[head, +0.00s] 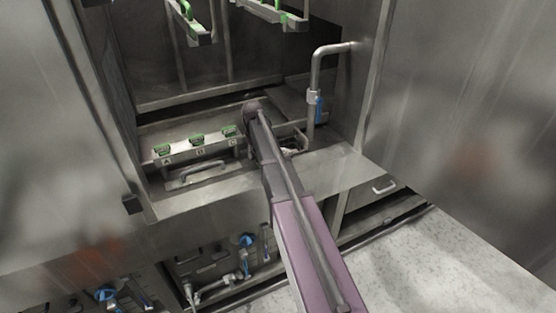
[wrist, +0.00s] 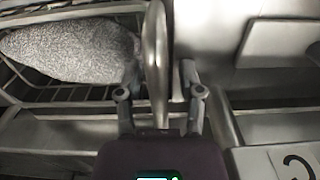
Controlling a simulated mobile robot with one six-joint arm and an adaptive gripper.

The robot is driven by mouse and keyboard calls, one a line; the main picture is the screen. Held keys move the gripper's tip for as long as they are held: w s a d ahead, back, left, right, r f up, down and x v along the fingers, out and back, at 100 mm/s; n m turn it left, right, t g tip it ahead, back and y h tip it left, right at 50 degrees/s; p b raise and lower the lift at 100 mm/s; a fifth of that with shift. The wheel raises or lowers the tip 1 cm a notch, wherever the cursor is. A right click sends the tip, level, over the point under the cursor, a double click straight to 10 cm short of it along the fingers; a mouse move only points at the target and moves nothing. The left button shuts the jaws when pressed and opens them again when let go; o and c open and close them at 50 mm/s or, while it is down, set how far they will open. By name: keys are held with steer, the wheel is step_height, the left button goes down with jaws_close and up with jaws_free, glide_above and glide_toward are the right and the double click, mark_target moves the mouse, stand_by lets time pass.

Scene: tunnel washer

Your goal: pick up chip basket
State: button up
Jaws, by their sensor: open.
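The chip basket (wrist: 72,97) is a metal wire basket at the upper left of the wrist view, with a grey speckled mass in it. An upright metal bar (wrist: 157,50), seemingly its handle, stands at the basket's right end. My gripper (wrist: 160,93) is open, with one finger on each side of this bar. I cannot tell whether either finger touches it. In the head view, my arm hides the gripper and most of the area around the basket.
Green-topped parts (head: 197,140) stand on a ledge marked with letters, left of my arm. A bent pipe (head: 316,80) with a blue lever rises to the right. Steel walls flank the opening. Green-handled parts (head: 188,12) hang above. Speckled floor (head: 430,255) is clear at lower right.

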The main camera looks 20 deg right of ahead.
stand_by(0.6)
jaws_close()
